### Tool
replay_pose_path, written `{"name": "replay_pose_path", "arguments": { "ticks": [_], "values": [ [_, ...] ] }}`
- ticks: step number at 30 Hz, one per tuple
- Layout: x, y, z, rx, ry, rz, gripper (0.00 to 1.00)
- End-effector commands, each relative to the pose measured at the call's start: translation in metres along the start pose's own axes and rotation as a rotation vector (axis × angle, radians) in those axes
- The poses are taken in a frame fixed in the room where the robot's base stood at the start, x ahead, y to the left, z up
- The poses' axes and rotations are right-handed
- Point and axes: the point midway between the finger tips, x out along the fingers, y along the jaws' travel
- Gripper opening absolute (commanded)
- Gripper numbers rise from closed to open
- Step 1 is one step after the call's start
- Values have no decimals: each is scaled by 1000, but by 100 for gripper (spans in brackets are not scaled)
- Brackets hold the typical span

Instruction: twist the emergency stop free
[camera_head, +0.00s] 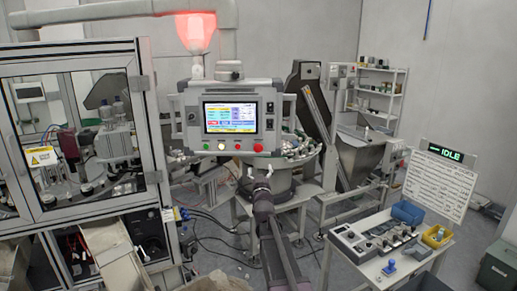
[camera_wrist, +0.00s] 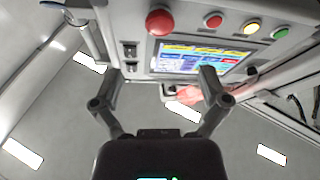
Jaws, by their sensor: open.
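The emergency stop (camera_head: 258,147) is a red mushroom knob at the lower right of the grey control panel (camera_head: 183,118). In the wrist view the emergency stop (camera_wrist: 160,21) is the large red knob at the top, on the edge of the panel. My gripper (camera_head: 262,172) is just below the knob in the head view. In the wrist view my gripper (camera_wrist: 160,72) has its two fingers spread wide and empty. The knob lies beyond the fingertips, roughly midway between them, with no contact visible.
A glass-fronted cabinet (camera_head: 146,170) stands left, and a control table (camera_head: 345,266) stands right.

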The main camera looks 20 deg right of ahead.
Motion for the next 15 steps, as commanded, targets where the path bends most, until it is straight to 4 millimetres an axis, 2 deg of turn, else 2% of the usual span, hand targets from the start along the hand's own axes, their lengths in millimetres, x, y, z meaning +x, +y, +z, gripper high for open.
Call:
{"name": "replay_pose_path", "arguments": {
  "ticks": [1,15],
  "values": [
    [11,0,-1,0,0,0,95],
    [82,1,-1,-1,-1,1,95]
  ]
}}
